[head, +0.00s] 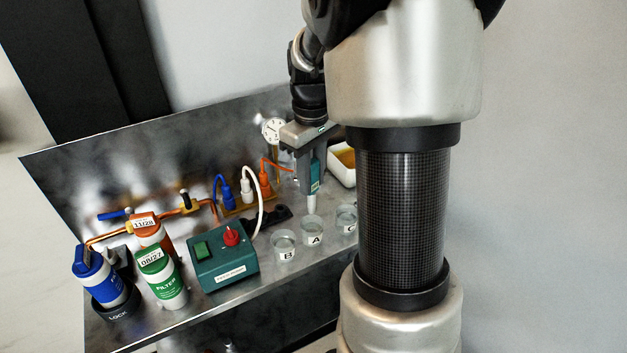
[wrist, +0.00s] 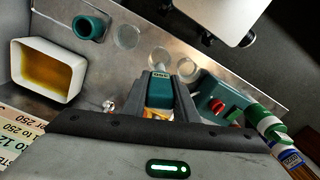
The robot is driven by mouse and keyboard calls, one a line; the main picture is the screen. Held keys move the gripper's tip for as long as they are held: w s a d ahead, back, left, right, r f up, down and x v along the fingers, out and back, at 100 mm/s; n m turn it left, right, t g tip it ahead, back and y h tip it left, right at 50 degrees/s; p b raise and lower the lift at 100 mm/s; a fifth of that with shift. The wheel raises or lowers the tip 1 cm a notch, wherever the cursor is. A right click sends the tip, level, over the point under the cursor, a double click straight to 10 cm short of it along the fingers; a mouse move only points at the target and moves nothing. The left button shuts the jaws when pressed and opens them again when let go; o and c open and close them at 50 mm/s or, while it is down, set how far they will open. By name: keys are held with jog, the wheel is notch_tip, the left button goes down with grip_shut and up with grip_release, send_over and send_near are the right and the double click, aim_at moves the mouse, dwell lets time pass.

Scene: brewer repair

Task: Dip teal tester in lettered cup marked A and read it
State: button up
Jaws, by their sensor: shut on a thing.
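The teal tester (head: 315,180) is held upright in my gripper (head: 306,172), with its pale tip pointing down. In the wrist view, the tester (wrist: 160,92) sits between the two fingers. Cup A (head: 312,238) is a clear cup with a black letter on a white label, standing on the metal bench. The tester tip is directly over cup A in the head view, close to its rim; I cannot tell whether it enters the cup. Cup B (head: 284,248) stands to the left and cup C (head: 346,222) to the right.
A white tray of amber liquid (wrist: 20,72) and a teal round holder (wrist: 90,27) lie beyond the cups. A teal switch box (head: 222,264), green filter (head: 162,278), blue filter (head: 98,272) and coloured plugs (head: 246,190) are to the left. My arm hides the bench's right end.

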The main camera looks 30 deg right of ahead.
jog(key=shift+r+g+p, duration=0.3)
jog(key=shift+r+p, duration=0.1)
jog(key=shift+p, duration=0.7)
jog(key=g+p, duration=0.3)
jog(key=p, duration=0.3)
jog(key=g+p, duration=0.1)
jog(key=p, duration=0.1)
jog(key=shift+f+p, duration=0.1)
jog(key=shift+p, duration=0.25)
jog(key=shift+f+g, duration=0.3)
jog(key=shift+g, duration=0.6)
